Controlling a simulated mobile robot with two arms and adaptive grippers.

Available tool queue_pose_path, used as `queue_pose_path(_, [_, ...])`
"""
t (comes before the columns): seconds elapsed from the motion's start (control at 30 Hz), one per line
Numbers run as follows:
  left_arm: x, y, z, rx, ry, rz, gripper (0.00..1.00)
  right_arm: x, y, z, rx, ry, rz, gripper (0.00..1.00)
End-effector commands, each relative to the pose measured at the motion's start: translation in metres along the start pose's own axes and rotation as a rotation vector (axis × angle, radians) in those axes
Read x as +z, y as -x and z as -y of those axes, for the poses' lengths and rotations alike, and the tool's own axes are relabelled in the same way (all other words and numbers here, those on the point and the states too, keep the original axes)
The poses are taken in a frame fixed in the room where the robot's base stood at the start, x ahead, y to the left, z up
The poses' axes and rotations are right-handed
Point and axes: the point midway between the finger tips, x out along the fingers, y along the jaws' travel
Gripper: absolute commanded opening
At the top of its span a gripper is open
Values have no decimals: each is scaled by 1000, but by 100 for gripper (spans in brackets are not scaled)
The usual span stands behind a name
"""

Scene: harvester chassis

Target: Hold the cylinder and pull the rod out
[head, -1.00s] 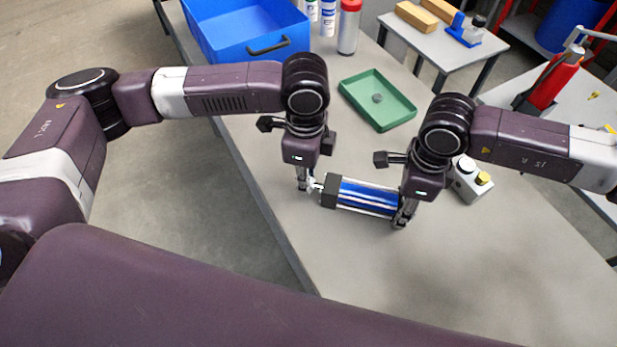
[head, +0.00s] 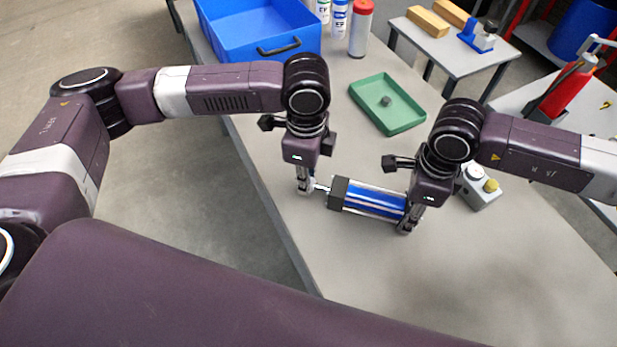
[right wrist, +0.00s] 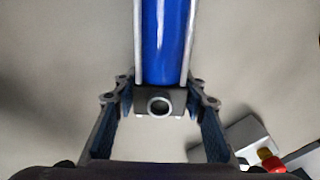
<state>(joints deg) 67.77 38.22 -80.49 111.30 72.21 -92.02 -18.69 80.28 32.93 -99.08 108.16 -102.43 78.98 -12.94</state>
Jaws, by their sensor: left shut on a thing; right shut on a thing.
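The cylinder (head: 372,198) has a blue barrel, pale tie rods and dark end blocks. It lies across the grey table, between my two grippers. My right gripper (head: 405,228) is shut on its right end. The right wrist view shows that end block (right wrist: 160,103), with a round port, between the two fingers (right wrist: 158,108). The thin metal rod (head: 322,188) sticks out of the cylinder's left end block. My left gripper (head: 304,190) is shut on the rod's outer end, which its fingers partly hide. A short length of bare rod shows between gripper and block.
A green tray (head: 410,124) with a small grey piece lies behind the cylinder. A blue bin (head: 235,45) and bottles stand at the back. A grey box with a yellow button (head: 482,196) is right of my right gripper. The front table is clear.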

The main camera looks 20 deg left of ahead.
Motion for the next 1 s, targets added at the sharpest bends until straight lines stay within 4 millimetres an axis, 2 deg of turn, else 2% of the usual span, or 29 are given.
queue_pose_path(1.0, [16,0,1,-1,3,4,0,-3,0,0,1,-3,-9,0])
